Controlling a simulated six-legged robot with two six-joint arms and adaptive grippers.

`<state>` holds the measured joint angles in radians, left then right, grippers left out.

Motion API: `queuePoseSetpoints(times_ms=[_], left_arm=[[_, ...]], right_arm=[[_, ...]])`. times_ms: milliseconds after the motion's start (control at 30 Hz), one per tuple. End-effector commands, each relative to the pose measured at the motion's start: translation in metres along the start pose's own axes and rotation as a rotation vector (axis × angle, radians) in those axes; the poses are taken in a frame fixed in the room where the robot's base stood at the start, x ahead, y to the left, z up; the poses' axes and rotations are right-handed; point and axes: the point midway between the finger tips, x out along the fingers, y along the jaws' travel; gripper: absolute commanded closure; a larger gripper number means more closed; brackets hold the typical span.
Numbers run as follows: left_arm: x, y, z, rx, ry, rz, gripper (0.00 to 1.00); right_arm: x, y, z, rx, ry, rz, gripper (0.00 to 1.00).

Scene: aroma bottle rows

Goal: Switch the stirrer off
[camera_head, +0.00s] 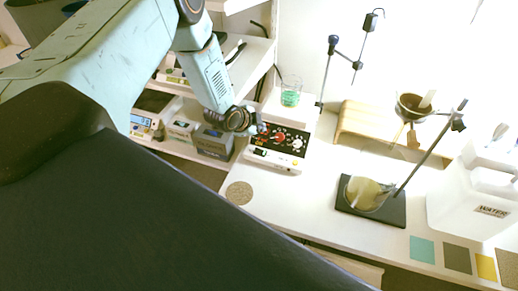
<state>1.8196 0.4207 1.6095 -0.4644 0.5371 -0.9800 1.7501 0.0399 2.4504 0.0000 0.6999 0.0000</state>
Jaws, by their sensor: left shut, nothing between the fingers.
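The stirrer (279,158) stands on the white bench, with a black and red control panel, light knobs and a white front edge. A glass beaker with green liquid (290,97) stands on its white top plate behind the panel. My left gripper (262,129) is shut and empty. Its tips are at the upper left of the control panel; whether they touch it I cannot tell. The wrist hides part of the panel's left edge. My right gripper is not in view.
A stand with a flask (364,194) on a black base is right of the stirrer. A wooden rack (362,124) and a white water container (465,205) stand farther right. A cork mat (239,193) lies in front. Shelves with instruments are at left.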

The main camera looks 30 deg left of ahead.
Motion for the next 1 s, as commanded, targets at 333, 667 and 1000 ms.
queuePoseSetpoints(times_ms=[333, 667, 1000], left_arm=[[0.002, 0.000, -0.002, 0.002, 0.001, 0.001, 1.00], [0.018, 0.009, 0.005, 0.002, 0.002, 0.001, 1.00], [0.043, 0.028, 0.023, 0.002, 0.002, 0.001, 1.00]], right_arm=[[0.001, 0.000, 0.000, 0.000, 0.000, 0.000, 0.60], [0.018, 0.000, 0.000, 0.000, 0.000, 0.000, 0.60], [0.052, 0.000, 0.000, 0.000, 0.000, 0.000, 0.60]])
